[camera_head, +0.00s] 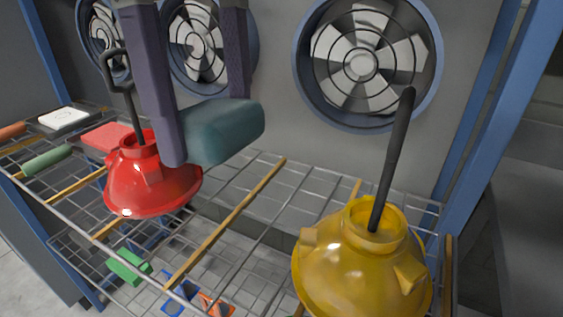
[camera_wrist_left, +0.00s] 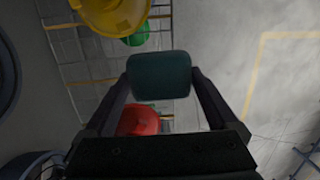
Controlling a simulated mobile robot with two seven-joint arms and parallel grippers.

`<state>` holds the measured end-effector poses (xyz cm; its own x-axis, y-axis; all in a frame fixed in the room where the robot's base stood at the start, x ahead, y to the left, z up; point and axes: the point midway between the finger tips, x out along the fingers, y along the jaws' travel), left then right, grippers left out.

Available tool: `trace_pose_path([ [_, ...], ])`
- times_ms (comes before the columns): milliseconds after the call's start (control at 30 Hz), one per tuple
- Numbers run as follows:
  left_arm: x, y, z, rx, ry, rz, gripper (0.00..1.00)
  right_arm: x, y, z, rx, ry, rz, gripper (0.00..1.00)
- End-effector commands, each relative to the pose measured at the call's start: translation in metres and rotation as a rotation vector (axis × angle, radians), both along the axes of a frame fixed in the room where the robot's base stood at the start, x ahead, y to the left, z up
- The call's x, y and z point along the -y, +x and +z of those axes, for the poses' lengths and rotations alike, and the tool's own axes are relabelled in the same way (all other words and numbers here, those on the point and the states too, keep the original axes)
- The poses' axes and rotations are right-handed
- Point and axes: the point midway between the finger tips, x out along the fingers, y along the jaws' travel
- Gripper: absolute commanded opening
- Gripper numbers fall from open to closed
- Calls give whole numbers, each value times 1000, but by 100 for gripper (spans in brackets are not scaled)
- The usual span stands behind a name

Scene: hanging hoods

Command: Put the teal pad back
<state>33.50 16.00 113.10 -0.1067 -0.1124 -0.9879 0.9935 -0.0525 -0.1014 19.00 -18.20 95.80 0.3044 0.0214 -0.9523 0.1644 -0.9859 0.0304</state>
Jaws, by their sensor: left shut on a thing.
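The teal pad (camera_head: 224,130) is a rounded block held above the wire shelf, between the red hood and the yellow hood. My left gripper (camera_head: 205,135) is shut on it, one finger on each side. In the left wrist view the teal pad (camera_wrist_left: 160,75) sits between the two fingertips (camera_wrist_left: 160,82). One finger in the head view partly covers the pad and the red hood's right side. My right gripper is not in view.
A red hood (camera_head: 150,185) with a dark handle stands at left. A yellow hood (camera_head: 362,265) with a black rod stands at right. The wire rack (camera_head: 262,205) between them is bare. Several fans line the wall. A green roll (camera_head: 47,160) and white-topped block (camera_head: 63,118) lie far left.

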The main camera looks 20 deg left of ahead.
Motion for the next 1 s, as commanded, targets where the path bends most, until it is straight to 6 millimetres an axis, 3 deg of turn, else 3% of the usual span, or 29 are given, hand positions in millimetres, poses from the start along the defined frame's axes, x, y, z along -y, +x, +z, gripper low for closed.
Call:
trace_pose_path([
  [100,-33,10,-1,72,74,-26,48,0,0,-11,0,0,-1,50],
  [300,-55,16,-6,108,116,-32,48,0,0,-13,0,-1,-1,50],
  [700,-55,14,-116,103,114,-32,48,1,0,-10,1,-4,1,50],
  [800,-55,15,-136,106,113,-31,48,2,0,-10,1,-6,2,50],
  [1000,-54,16,-155,109,112,-32,48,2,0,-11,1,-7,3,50],
])
